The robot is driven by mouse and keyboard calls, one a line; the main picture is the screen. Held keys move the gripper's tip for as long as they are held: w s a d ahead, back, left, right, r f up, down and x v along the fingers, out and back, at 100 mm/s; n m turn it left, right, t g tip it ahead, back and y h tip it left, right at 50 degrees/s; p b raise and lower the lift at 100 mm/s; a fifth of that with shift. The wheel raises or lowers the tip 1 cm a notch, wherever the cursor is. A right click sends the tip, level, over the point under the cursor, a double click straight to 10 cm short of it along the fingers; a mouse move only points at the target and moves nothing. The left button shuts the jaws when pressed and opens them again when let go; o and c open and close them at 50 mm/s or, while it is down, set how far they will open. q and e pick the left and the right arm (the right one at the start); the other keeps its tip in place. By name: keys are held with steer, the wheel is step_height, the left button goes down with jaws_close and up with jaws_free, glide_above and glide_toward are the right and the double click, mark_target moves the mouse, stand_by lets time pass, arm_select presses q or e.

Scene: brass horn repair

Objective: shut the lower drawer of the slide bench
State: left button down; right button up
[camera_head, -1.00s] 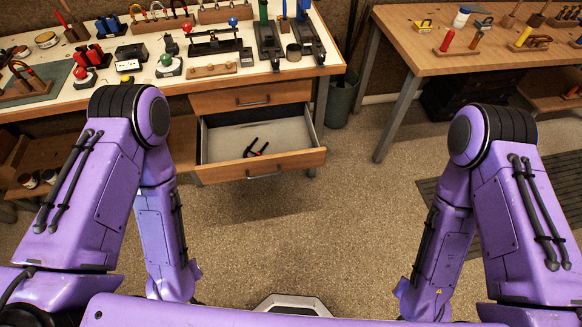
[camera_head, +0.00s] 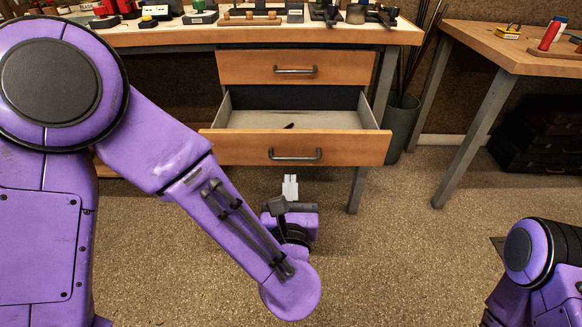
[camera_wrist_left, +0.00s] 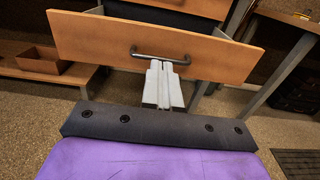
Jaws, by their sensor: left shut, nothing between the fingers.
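The lower drawer (camera_head: 222,148) of the slide bench is pulled out, with a wooden front and a dark bar handle (camera_head: 295,154). A small dark item (camera_head: 289,126) lies inside it; the front hides part of it. My left gripper (camera_head: 290,182) is shut and empty, just below and in front of the drawer front in the head view. In the left wrist view the drawer front (camera_wrist_left: 90,40) fills the upper part, and the shut fingers (camera_wrist_left: 164,68) point at the handle (camera_wrist_left: 160,54), overlapping its lower edge. I cannot tell whether they touch. My right gripper is not in view.
The upper drawer (camera_head: 250,67) is shut above the lower one. The bench top (camera_head: 160,38) carries several tools. The floor before the drawer is clear.

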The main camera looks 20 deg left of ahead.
mark_target(291, 136)
arm_select(q)
steer(key=b+x, duration=0.1)
steer(key=x, duration=1.3)
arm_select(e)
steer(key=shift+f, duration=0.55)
arm_select(q)
steer(key=shift+s, duration=0.1)
